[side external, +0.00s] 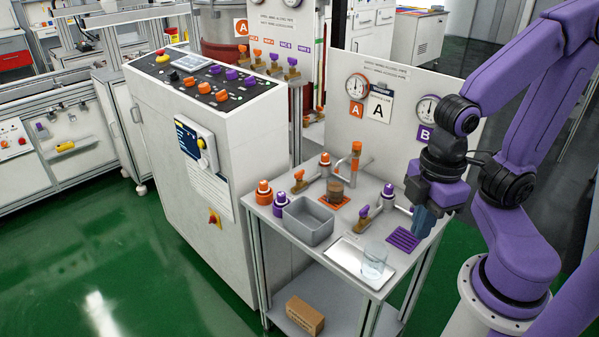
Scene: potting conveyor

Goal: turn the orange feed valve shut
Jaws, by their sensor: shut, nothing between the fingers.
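A small valve with an orange handle (298,177) stands on the bench beside an orange-ringed fitting (325,161); I take it as the orange feed valve. Its exact handle angle is too small to tell. A spout with an orange-topped post (356,150) stands to its right, over a cup of brown liquid (336,188) on an orange mat (335,201). A similar valve with a purple handle (363,212) is nearer. My gripper (420,234), with blue fingers, points down above the bench's right side. It is shut, empty and well apart from the orange valve.
A grey bin (311,232), a pale tray (345,258) with a clear beaker (374,260) and a purple mat (403,239) are on the bench. A back panel carries gauges (357,86). A control cabinet (195,200) stands left. More orange- and purple-handled valves (273,61) are behind.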

